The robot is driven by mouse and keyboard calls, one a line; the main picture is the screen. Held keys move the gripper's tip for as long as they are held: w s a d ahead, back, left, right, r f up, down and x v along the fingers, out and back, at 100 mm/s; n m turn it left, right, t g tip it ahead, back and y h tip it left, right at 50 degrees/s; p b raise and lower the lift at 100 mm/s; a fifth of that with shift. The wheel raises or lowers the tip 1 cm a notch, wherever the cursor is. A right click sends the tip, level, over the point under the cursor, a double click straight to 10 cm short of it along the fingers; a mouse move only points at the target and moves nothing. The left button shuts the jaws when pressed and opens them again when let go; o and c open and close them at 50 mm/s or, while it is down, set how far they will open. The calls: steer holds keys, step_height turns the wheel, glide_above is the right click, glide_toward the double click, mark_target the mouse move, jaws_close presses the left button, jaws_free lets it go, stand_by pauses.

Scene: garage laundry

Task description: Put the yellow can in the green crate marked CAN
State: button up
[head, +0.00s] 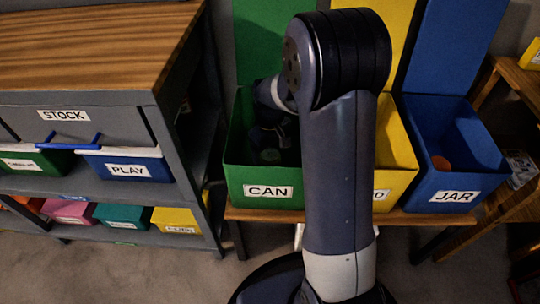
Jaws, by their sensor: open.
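The green crate marked CAN (265,190) stands on a low wooden bench, its tall green back panel rising behind it. My gripper (270,142) is in the crate's opening, dark and partly hidden by my own arm and the shadow. It is open. A small round shape with a greenish face (270,155) shows in the dark just below it; I cannot tell whether this is a can or part of the gripper. I cannot make out the yellow can anywhere in this view.
A grey shelf with a wooden top (90,50) and several bins is at left. A wooden stand (522,80) is at right.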

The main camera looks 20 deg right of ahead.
step_height(320, 180, up, 8)
steer(key=shift+r+p, duration=0.1)
steer(key=shift+p, duration=1)
step_height(320, 180, down, 13)
steer(key=b, duration=0.5)
steer(key=shift+r+p, duration=0.35)
steer(key=shift+r, duration=0.05)
steer(key=shift+f, duration=0.1)
